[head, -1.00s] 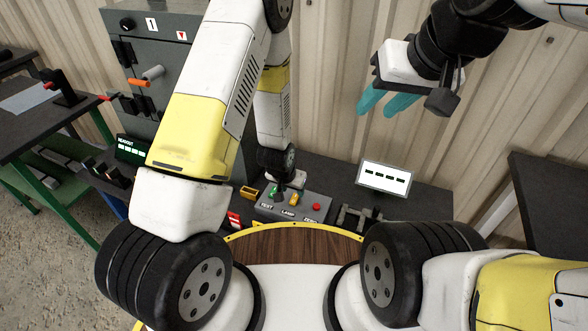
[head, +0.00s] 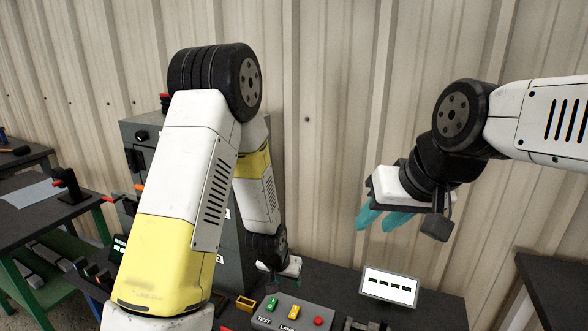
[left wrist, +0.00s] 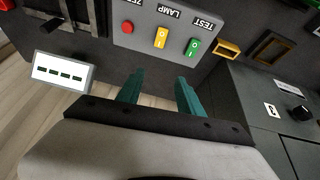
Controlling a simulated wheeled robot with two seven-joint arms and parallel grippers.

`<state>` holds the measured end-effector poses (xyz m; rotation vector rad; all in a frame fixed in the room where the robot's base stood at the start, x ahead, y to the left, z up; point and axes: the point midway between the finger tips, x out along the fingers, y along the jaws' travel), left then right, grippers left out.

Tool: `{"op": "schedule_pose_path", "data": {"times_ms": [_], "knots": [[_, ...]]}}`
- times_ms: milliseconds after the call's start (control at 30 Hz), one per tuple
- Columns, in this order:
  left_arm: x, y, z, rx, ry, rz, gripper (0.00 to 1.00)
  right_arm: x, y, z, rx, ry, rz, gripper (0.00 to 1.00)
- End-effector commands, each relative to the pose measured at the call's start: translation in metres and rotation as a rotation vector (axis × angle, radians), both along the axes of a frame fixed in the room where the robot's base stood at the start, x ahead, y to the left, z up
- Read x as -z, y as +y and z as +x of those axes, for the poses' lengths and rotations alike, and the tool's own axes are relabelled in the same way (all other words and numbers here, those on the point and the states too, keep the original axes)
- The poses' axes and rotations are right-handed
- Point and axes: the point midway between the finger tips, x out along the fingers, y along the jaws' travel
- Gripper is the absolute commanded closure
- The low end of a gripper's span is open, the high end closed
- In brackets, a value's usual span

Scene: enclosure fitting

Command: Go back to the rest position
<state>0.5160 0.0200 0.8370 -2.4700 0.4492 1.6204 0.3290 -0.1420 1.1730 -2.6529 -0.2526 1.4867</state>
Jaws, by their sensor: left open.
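My left gripper (head: 283,277) hangs over the bench at the lower middle of the head view, mostly hidden by its own arm. In the left wrist view its two teal fingers (left wrist: 160,90) are apart with nothing between them. They point toward a grey control box (left wrist: 165,22) with a red, a yellow and a green switch. The box also shows in the head view (head: 285,312), just below the gripper. My right gripper (head: 382,219) is raised in front of the wall at the right, its teal fingers pointing down, slightly apart and empty.
A white display (head: 390,287) stands on the bench right of the control box. A small yellow bin (head: 245,304) is to its left. A grey cabinet (head: 142,135) stands behind my left arm. A dark table (head: 555,285) is at the right. The corrugated wall (head: 330,120) closes the back.

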Motion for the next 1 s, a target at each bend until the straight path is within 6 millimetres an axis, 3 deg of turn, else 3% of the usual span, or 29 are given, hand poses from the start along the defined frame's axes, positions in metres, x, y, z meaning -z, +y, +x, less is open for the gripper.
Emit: {"op": "schedule_pose_path", "data": {"times_ms": [33, 267, 500, 800, 1000], "knots": [[-0.027, 0.005, 0.004, -0.02, -0.013, -0.017, 0.56, 0.0, 0.0, 0.0, 0.0, 0.0, 0.0, 0.64], [-0.12, 0.029, -0.003, -0.086, -0.025, -0.07, 0.56, 0.0, 0.0, 0.0, 0.0, 0.0, 0.0, 0.64], [-0.206, 0.06, -0.035, -0.14, -0.045, -0.114, 0.56, 0.0, 0.0, 0.0, 0.0, 0.0, 0.0, 0.64], [-0.29, 0.096, -0.103, -0.199, -0.081, -0.147, 0.56, 0.0, 0.0, 0.0, 0.0, 0.0, 0.0, 0.64], [-0.323, 0.114, -0.154, -0.23, -0.104, -0.153, 0.56, 0.0, 0.0, 0.0, 0.0, 0.0, 0.0, 0.64]]}}
